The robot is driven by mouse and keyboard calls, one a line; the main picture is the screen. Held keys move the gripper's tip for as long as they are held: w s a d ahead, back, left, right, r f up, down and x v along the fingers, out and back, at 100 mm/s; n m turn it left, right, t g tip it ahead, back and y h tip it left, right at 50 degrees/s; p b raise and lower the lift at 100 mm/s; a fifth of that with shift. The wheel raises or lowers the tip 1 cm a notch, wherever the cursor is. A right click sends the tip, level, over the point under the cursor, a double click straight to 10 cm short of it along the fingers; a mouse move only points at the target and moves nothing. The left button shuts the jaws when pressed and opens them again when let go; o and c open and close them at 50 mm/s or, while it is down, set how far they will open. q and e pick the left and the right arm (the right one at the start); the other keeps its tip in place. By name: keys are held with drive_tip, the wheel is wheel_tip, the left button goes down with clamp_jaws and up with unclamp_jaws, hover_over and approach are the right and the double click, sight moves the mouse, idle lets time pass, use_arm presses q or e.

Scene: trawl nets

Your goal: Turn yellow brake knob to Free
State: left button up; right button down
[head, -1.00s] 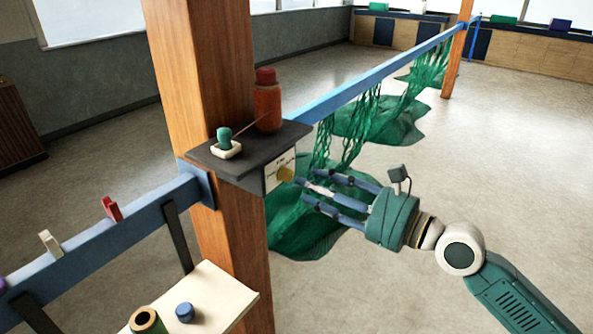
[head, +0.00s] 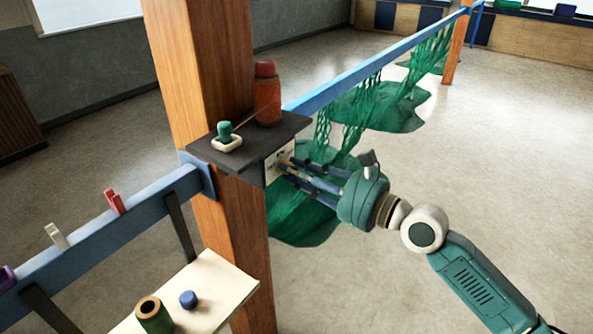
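The yellow brake knob (head: 284,163) sits on a pale label plate (head: 272,170) on the front of a dark shelf box fixed to the wooden post. Only a sliver of the knob shows, as fingers cover most of it. The lettering on the plate is too small to read. My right gripper (head: 289,167) reaches in from the right with its blue fingertips at the knob. I cannot tell whether the fingers are closed on it or only around it. My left gripper is not in view.
The dark shelf (head: 248,148) above holds a red bottle (head: 267,100) and a green-topped item on a white base (head: 226,138). Green nets (head: 300,215) hang from a blue rail behind my gripper. A pale board (head: 215,285) with spools is below left. Floor at right is clear.

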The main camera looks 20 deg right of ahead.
drive_tip(key=shift+r+n, duration=0.15)
drive_tip(key=shift+n, duration=0.25)
drive_tip(key=n+b, duration=0.3)
drive_tip(key=n, duration=0.5)
drive_tip(key=n+b, duration=0.3)
drive_tip(key=n, duration=0.4)
drive_tip(key=f+n+b, duration=0.1)
drive_tip(key=n+b, duration=0.2)
drive_tip(key=n, duration=0.5)
drive_tip(key=shift+n+y, duration=0.3)
drive_tip(key=shift+y, duration=0.1)
drive_tip(key=shift+f, duration=0.1)
drive_tip(key=c, duration=1.5)
unclamp_jaws()
drive_tip(key=shift+c, duration=0.2)
drive_tip(key=shift+r, duration=0.3)
